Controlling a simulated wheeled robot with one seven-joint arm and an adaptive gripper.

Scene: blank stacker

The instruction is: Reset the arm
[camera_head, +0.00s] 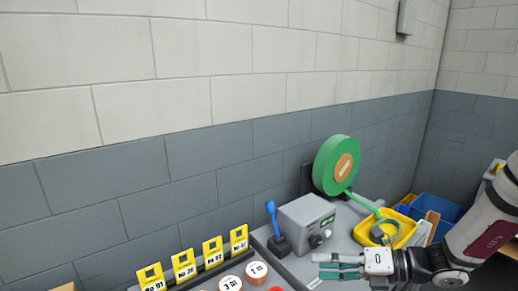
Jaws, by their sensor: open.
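My arm (488,220) reaches in from the lower right. My gripper (340,267) points left, with teal fingers, low in the picture over the front of the grey bench. A gap shows between the fingers, and I see nothing held in them. The grey control box (306,222) stands behind and to the left of the gripper.
A blue-knobbed lever (272,218) stands left of the box. A green reel (336,165) rises behind it. A yellow tray (390,229) and blue bin (436,213) are at right. Yellow tags (184,265) and round labelled pieces (231,283) line the lower left.

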